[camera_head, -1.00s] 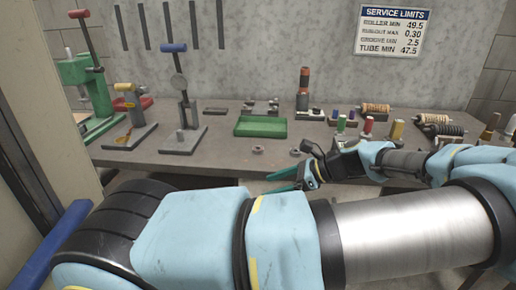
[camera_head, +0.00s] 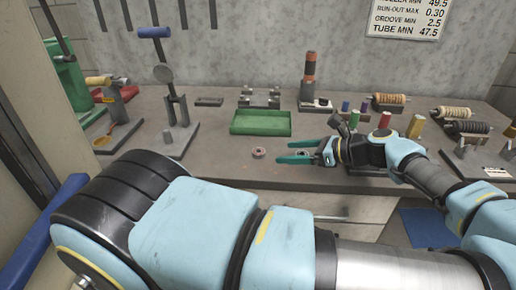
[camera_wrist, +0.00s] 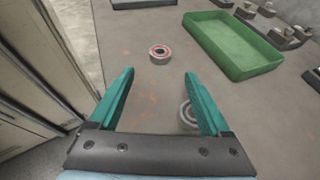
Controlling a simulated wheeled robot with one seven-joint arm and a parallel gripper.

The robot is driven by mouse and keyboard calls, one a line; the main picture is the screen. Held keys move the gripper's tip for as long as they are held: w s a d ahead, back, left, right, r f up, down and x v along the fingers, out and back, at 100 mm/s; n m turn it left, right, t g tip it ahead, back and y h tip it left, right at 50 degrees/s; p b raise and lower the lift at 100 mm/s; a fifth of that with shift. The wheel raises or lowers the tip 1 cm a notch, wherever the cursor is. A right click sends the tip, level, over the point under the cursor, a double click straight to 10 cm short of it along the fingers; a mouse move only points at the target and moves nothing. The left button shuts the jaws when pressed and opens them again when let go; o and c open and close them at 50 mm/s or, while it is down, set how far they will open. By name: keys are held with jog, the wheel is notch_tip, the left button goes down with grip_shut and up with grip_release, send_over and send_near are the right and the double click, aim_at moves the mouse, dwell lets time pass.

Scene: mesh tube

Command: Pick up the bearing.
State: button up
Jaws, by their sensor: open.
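Two small ring-shaped bearings lie flat on the grey bench. A bearing with a reddish ring (camera_head: 259,153) is left of my gripper (camera_head: 284,152). In the wrist view this bearing (camera_wrist: 159,53) lies ahead of the fingertips, roughly centred between them. A plain grey bearing (camera_wrist: 188,115) is beside the right finger in the wrist view, which hides part of it. In the head view this grey bearing (camera_head: 302,153) shows between the teal fingers. My gripper is open, with nothing held between its fingers (camera_wrist: 159,74).
A green tray (camera_head: 261,123) sits behind the reddish bearing. Upright thread-like spools (camera_head: 354,119) and wound rollers (camera_head: 388,104) stand to the right. A lever press (camera_head: 175,125) stands to the left. The bench's front edge (camera_head: 240,185) is close. Bench around the reddish bearing is clear.

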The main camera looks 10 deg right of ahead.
aim_at(256, 152)
jog(key=x, duration=0.3)
jog(key=shift+r+p, duration=0.1)
jog(key=shift+p, duration=0.25)
jog(key=p+x, duration=0.1)
jog(key=x, duration=0.2)
jog(key=p+x, duration=0.1)
jog(key=x, duration=0.1)
jog(key=shift+w+a+r+p, duration=0.1)
jog(key=shift+r+p, duration=0.2)
jog(key=shift+p, duration=0.05)
jog(key=shift+w+a+f, duration=0.1)
jog(key=shift+a+f, duration=0.05)
jog(key=shift+f, duration=0.05)
grip_shut()
